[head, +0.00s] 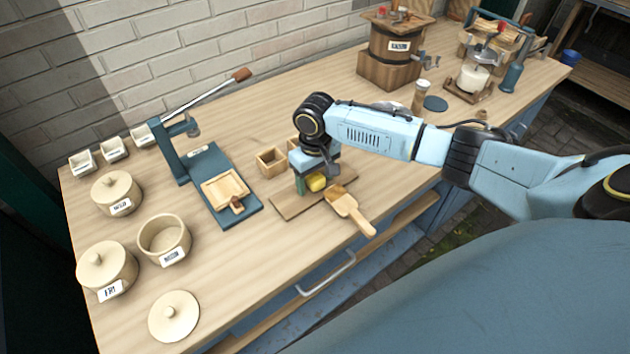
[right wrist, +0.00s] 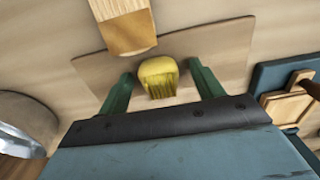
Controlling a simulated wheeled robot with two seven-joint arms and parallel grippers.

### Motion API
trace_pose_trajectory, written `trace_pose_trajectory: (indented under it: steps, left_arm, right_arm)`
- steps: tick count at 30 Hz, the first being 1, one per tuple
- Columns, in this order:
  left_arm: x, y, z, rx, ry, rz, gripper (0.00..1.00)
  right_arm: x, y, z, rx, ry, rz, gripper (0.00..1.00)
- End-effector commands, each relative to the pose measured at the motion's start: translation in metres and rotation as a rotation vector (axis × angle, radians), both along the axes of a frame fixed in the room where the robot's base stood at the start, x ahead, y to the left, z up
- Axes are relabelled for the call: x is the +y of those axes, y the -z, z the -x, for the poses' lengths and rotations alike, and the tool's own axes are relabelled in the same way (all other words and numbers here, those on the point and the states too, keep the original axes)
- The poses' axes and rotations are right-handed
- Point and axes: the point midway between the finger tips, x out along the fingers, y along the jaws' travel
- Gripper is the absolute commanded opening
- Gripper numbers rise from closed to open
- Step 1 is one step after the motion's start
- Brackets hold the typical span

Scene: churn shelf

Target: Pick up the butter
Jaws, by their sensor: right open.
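The butter (head: 316,182) is a small yellow block on a thin wooden board (head: 288,207) near the middle of the bench. It also shows in the right wrist view (right wrist: 158,77), between the two green fingers. My right gripper (head: 308,184) points down over the board. Its fingers (right wrist: 160,90) are apart, one on each side of the butter, with a visible gap on both sides. My left gripper does not show.
A wooden scoop (head: 347,207) lies at the board's right edge, close to the butter. Small wooden boxes (head: 271,162) stand behind the board. A blue press (head: 219,190) with a wooden mould is to the left. Lidded pots (head: 106,268) stand at far left.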

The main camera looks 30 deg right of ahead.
Motion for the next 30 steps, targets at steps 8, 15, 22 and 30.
trace_pose_trajectory:
  steps: [8,15,22,30]
  left_arm:
    - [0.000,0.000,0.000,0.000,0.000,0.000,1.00]
    - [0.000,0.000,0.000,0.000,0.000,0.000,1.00]
    - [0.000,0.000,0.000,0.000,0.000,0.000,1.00]
    - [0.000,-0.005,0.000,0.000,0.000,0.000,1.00]
  right_arm:
    - [0.000,0.000,0.000,0.000,-0.001,0.000,0.57]
    - [0.000,0.000,0.000,-0.001,-0.001,0.000,0.26]
    - [0.000,0.000,0.000,-0.001,-0.001,0.000,0.20]
    - [0.001,-0.032,-0.001,-0.005,-0.003,-0.001,0.20]
